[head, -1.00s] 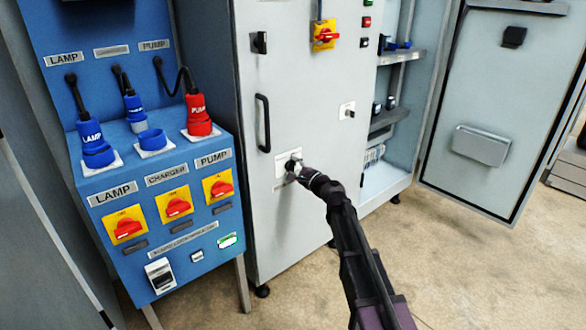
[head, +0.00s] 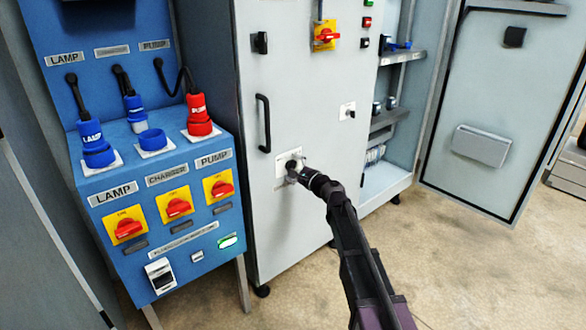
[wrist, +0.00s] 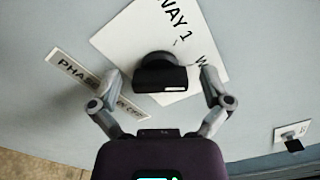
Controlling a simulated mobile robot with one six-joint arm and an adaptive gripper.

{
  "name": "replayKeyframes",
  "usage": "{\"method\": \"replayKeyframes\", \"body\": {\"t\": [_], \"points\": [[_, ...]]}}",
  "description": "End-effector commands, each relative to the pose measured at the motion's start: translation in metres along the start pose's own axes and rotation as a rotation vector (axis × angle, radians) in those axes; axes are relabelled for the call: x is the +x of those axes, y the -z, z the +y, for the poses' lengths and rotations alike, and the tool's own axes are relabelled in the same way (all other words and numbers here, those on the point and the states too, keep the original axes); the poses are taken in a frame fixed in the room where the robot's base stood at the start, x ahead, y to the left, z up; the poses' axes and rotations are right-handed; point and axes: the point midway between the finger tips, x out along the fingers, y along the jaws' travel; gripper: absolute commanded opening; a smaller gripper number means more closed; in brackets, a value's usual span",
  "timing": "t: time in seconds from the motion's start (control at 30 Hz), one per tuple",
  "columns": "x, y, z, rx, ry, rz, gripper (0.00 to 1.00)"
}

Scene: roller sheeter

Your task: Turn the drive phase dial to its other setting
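The drive phase dial is a black knob (wrist: 160,78) on a white plate (wrist: 200,45) reading "WAY 1", with a second marking partly cut off. A label strip (wrist: 75,80) starting "PHASE" lies beside the plate. In the head view the dial (head: 293,162) sits low on the grey cabinet door. My gripper (wrist: 160,82) is open, one finger on each side of the knob, with a visible gap on both sides. In the head view my gripper (head: 293,176) is at the plate's lower edge and hides part of it.
The cabinet door has a black handle (head: 264,123), a red-yellow switch (head: 325,36) and a key switch (head: 347,111). A blue panel (head: 200,255) with plugs and rotary switches stands at left. An open door (head: 490,110) is at right. The floor in front is clear.

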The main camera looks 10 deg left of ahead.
Motion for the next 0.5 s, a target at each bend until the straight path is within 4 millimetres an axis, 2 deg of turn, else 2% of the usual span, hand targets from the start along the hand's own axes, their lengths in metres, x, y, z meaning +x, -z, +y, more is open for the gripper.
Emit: {"method": "replayKeyframes", "body": {"t": [0.33, 0.5], "points": [[-0.002, 0.000, 0.000, -0.001, 0.000, 0.001, 1.00], [-0.011, 0.000, 0.000, -0.002, 0.000, 0.001, 1.00]]}}
